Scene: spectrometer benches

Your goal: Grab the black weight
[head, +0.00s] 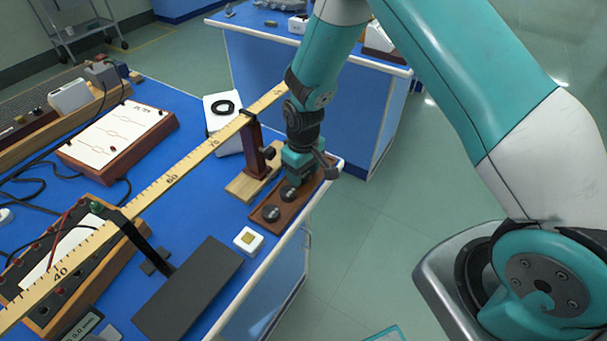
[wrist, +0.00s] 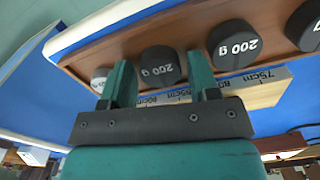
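Several black weights, marked 200 g where readable, stand in a row on a brown wooden tray (head: 290,215). In the head view two show clearly, a front weight (head: 271,212) and a second weight (head: 290,193). My gripper (head: 308,172) is over the tray's far end and hides what is under it. In the wrist view my gripper (wrist: 161,60) is open, with one black weight (wrist: 160,66) seen between its fingers and gaps on both sides. Another black weight (wrist: 233,46) is to the right, and a third (wrist: 305,25) stands at the right edge.
A pale round piece (wrist: 98,80) lies left of the fingers. A wooden ruler (head: 170,180) on a brown post (head: 254,145) runs close beside the tray. A small white box (head: 248,240) and a dark plate (head: 188,290) lie nearer. The blue table's edge is just right of the tray.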

